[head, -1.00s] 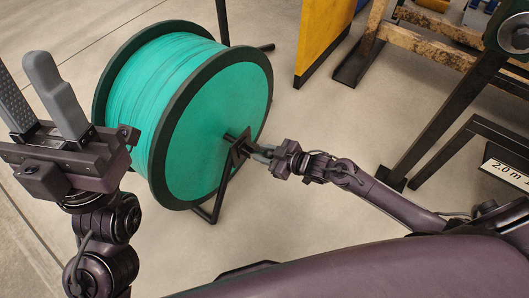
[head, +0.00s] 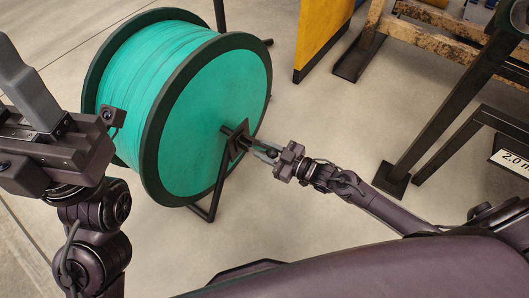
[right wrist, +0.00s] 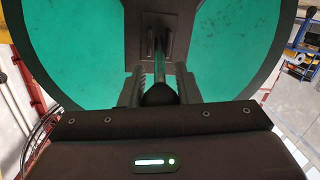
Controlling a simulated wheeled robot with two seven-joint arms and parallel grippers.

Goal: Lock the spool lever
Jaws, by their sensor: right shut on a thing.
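The large spool (head: 208,120) of teal line has dark rims and stands on a dark frame. A short dark lever (right wrist: 161,62) sticks out from the plate at its hub (head: 236,138) and ends in a black knob (right wrist: 158,95). My right gripper (head: 263,152) is at the spool's hub side, shut on the lever at its knob. In the right wrist view its fingers (right wrist: 158,80) stand on either side of the knob. My left gripper (head: 14,98) is at the left edge, empty, its fingers apart and partly cut off by the frame. A lock is not distinguishable.
A yellow panel (head: 322,38) stands behind the spool. A worn wooden and metal bench frame (head: 430,38) is at the upper right. The floor (head: 325,120) between spool and legs is clear.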

